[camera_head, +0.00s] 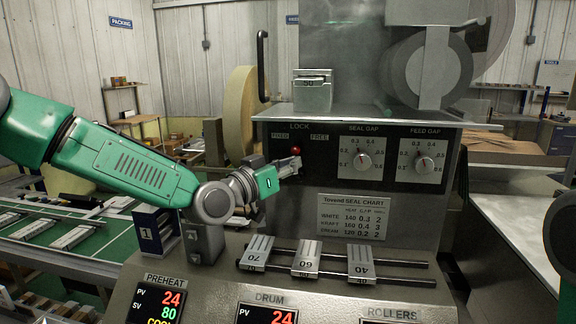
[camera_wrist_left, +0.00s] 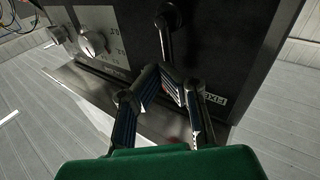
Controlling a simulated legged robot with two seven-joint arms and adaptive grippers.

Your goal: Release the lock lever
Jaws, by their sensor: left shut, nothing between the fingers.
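The lock lever's red ball (camera_head: 296,150) shows on the dark panel between the FIXED and FREE labels, under the word LOCK. My left gripper (camera_head: 290,167) is shut just below the ball, close to the panel, and hides the lower lever. In the left wrist view, the dark lever rod (camera_wrist_left: 164,45) runs from its round pivot toward the fingertips of my left gripper (camera_wrist_left: 162,78). The fingers are together with nothing held. Whether they touch the lever I cannot tell. My right gripper is out of view.
The seal gap dial (camera_head: 362,161) and feed gap dial (camera_head: 424,164) are right of the lever. Numbered weights (camera_head: 306,258) sit on rails below. A metal block (camera_head: 312,92) stands on the shelf above. A black handle (camera_head: 262,66) rises at the upper left.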

